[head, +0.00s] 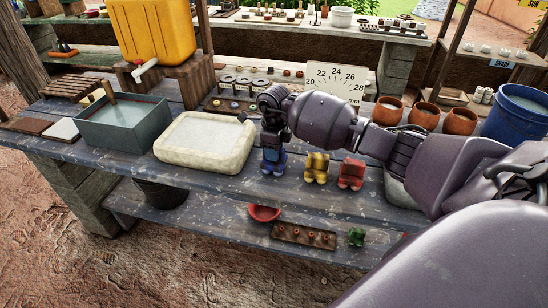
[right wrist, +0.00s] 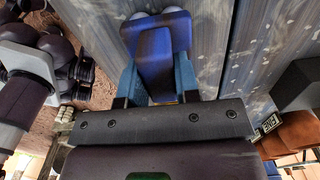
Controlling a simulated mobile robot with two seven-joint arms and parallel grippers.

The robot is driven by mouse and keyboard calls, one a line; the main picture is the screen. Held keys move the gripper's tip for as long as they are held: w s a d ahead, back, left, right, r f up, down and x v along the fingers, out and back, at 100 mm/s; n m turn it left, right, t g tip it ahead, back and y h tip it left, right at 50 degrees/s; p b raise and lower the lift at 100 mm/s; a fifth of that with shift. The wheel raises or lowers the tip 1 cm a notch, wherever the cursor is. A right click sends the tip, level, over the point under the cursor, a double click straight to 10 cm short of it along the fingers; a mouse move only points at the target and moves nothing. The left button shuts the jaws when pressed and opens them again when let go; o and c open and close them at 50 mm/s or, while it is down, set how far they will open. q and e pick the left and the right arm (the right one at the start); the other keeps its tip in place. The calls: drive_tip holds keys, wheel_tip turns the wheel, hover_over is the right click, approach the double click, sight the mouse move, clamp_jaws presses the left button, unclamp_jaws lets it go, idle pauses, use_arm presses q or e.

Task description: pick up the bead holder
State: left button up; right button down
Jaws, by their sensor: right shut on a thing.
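The bead holder looks to be the small blue blocky piece (head: 273,160) at the front of the table in the head view. My right gripper (head: 271,142) reaches down from above and is shut on it. In the right wrist view the blue holder (right wrist: 155,50) sits between the two fingers (right wrist: 158,82), with pale rounded tips showing at its far end. It looks upright, at or very near the tabletop; I cannot tell whether it is touching. My left gripper is not in view.
A yellow piece (head: 316,167) and a red piece (head: 351,174) stand just right of the blue one. A pale stone basin (head: 205,142) is on its left. Clay pots (head: 425,115) and a blue barrel (head: 517,112) stand at right. A lower shelf holds a brown rack (head: 303,236).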

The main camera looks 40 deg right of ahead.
drive_tip(key=shift+r, duration=0.1)
wheel_tip(320, 180, up, 20)
drive_tip(key=p, duration=0.1)
idle(0.4)
